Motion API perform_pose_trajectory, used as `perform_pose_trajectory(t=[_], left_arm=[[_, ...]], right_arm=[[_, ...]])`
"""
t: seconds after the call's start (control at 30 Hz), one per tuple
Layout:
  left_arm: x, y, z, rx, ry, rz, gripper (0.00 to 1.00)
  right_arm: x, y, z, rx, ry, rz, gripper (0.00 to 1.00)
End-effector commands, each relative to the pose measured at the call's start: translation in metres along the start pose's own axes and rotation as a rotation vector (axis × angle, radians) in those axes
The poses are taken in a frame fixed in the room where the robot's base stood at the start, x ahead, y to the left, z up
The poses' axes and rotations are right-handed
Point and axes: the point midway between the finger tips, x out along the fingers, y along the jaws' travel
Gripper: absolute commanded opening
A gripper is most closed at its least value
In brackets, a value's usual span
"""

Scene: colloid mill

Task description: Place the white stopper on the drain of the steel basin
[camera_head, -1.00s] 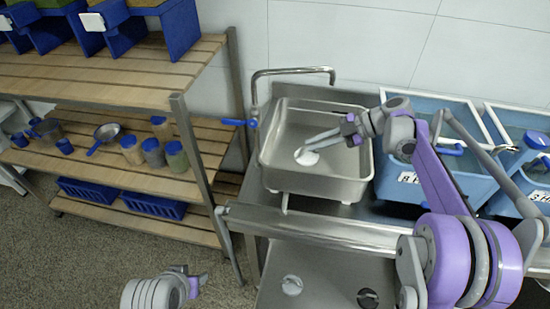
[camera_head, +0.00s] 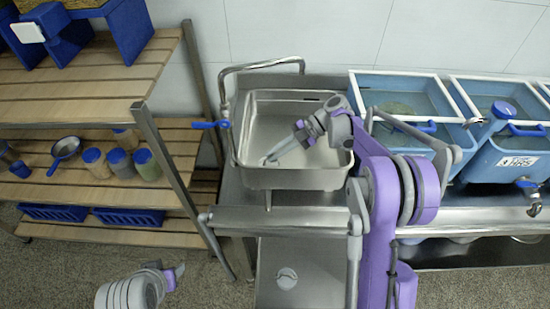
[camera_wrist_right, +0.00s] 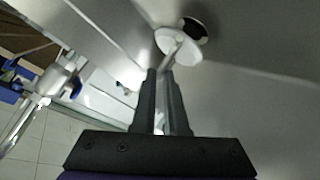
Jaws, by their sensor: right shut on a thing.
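The white stopper (camera_wrist_right: 179,46) is a pale disc with a thin stem, held low inside the steel basin (camera_head: 290,179). In the right wrist view the dark round drain (camera_wrist_right: 198,27) shows just beyond the disc. The disc overlaps its near edge and is off centre; whether it touches the basin floor I cannot tell. My right gripper (camera_wrist_right: 162,78) is shut on the stopper's stem. In the head view the right gripper (camera_head: 277,155) reaches down into the basin and the stopper is mostly hidden. My left gripper (camera_head: 177,276) hangs at the lower left, away from the basin, its jaws unclear.
A curved steel tap (camera_head: 262,66) with a blue handle arches at the basin's back left. Blue tanks (camera_head: 510,155) stand right of the basin. A wooden shelf (camera_head: 100,138) with jars and a pan is on the left. A round lid-like piece (camera_head: 287,278) lies below the basin.

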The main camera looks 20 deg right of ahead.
Motion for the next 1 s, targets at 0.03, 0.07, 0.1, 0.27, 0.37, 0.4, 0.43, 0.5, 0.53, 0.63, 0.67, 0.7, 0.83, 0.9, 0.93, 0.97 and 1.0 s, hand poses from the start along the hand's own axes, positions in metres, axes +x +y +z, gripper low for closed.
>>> perform_pose_trajectory(t=[0.03,0.07,0.1,0.27,0.37,0.4,0.43,0.5,0.53,0.63,0.67,0.7,0.83,0.9,0.93,0.97,1.0], left_arm=[[0.001,0.000,0.000,0.000,0.000,0.000,0.50],[0.001,0.000,0.001,0.000,0.000,0.000,0.50],[0.001,0.000,0.001,0.000,-0.001,0.000,0.50],[0.001,0.000,0.001,0.000,-0.001,0.000,0.50],[0.001,0.000,0.001,0.000,-0.001,0.000,0.50],[0.001,0.000,0.001,0.000,-0.001,0.000,0.50],[0.001,0.000,0.001,0.000,-0.001,0.000,0.50],[0.002,0.000,0.002,0.000,-0.001,0.000,0.50],[0.002,0.000,0.002,0.000,-0.001,0.000,0.50],[0.002,0.000,0.001,0.000,-0.001,0.000,0.50],[0.002,0.000,0.001,0.000,-0.001,0.000,0.50],[0.002,0.000,0.001,0.000,-0.001,0.000,0.50],[0.001,0.000,0.001,0.000,-0.001,0.000,0.50],[0.001,0.000,0.001,0.000,-0.001,0.000,0.50],[0.001,0.000,0.001,0.000,-0.001,0.000,0.50],[0.001,0.000,0.001,0.000,-0.001,0.000,0.50],[0.001,0.000,0.000,0.000,0.000,0.000,0.50]], right_arm=[[0.004,-0.004,0.006,0.000,0.000,0.000,0.00],[0.007,-0.007,0.009,0.000,0.000,0.000,0.00],[0.010,-0.010,0.013,0.000,0.000,0.000,0.00],[0.014,-0.014,0.018,0.000,0.000,0.000,0.00],[0.013,-0.014,0.018,0.000,0.000,0.000,0.00],[0.013,-0.014,0.018,0.000,0.000,0.000,0.00],[0.014,-0.014,0.018,0.000,0.000,0.000,0.00],[0.014,-0.015,0.019,0.001,0.000,0.000,0.14],[0.014,-0.014,0.019,0.000,0.000,0.000,0.20],[0.014,-0.014,0.019,0.000,0.000,0.000,0.38],[0.014,-0.014,0.019,0.000,-0.001,0.000,0.41],[0.014,-0.014,0.019,0.000,-0.001,0.000,0.41],[0.014,-0.014,0.019,0.000,-0.001,0.000,0.41],[0.014,-0.014,0.018,0.000,-0.001,0.000,0.41],[0.014,-0.014,0.018,0.000,-0.001,0.000,0.41],[0.013,-0.013,0.018,0.000,-0.001,0.000,0.41],[0.011,-0.013,0.017,0.001,-0.001,0.001,0.41]])
